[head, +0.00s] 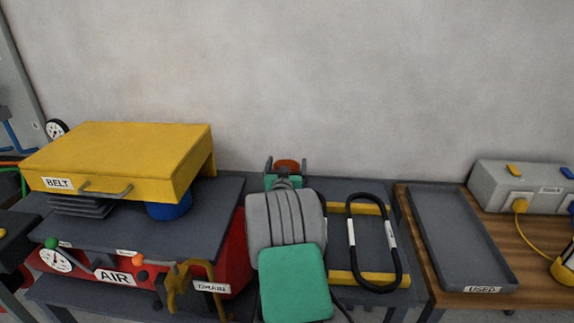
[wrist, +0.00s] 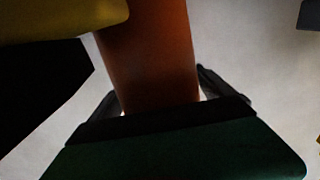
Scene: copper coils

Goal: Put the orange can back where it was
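The orange can (head: 287,164) is between the fingers of my gripper (head: 286,168), beyond my grey and green arm links. Only its top part shows in the head view. In the wrist view the orange can (wrist: 150,55) runs up from between the two dark fingers (wrist: 160,95), which appear shut on it. Its lower part is hidden by the gripper in the head view. I cannot tell whether it touches any surface.
A yellow cover marked BELT (head: 115,160) stands left on a dark bench, with a blue cylinder (head: 169,210) under it. A red AIR unit (head: 115,275) is below. A yellow rack with a black belt (head: 373,240) is right, then an empty USED tray (head: 455,235).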

